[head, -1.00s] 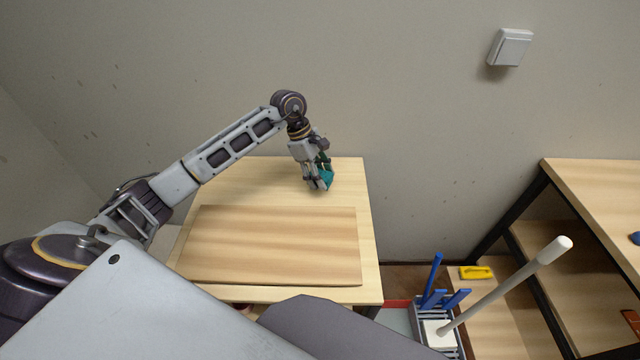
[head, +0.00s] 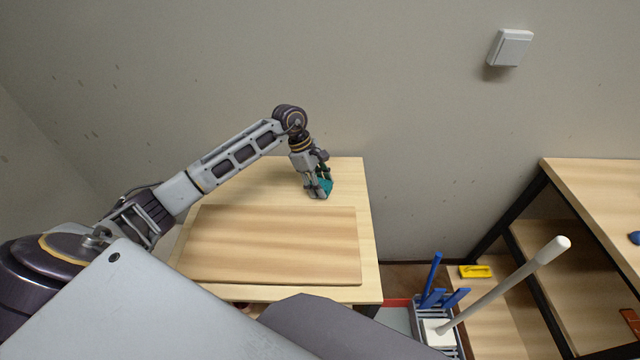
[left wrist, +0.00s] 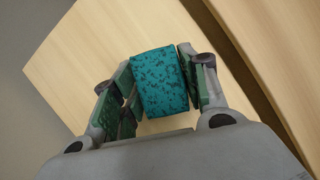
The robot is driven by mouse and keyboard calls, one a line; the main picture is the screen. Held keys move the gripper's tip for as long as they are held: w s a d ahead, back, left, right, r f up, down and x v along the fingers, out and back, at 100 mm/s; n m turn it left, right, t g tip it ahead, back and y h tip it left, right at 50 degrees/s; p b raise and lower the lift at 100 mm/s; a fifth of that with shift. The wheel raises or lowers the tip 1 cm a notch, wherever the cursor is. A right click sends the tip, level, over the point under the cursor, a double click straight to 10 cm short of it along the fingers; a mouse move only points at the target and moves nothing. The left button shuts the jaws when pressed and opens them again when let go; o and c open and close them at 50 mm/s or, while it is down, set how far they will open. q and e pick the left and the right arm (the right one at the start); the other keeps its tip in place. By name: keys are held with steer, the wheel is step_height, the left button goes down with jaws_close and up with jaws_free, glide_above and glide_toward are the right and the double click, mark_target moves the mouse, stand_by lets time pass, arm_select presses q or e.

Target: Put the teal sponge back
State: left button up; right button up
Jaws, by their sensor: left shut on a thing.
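The teal sponge (head: 326,187) is at the back right of the wooden table (head: 350,180), partly hidden by my left gripper (head: 320,192). My left gripper points down and is shut on the sponge. In the left wrist view the sponge (left wrist: 159,80) is a speckled teal block between the two green-padded fingers of the left gripper (left wrist: 160,85). The sponge is at or just above the tabletop; I cannot tell whether it touches. My right gripper is not in view.
A wooden board (head: 275,245) covers the front of the table. At right stand a rack with blue handles (head: 432,300), a white pole (head: 500,290), a yellow object (head: 475,271) and a wooden shelf unit (head: 600,190). The tabletop left of the gripper is clear.

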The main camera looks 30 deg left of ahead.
arm_select(q)
steer(key=shift+f, duration=0.1)
steer(key=o, duration=0.9)
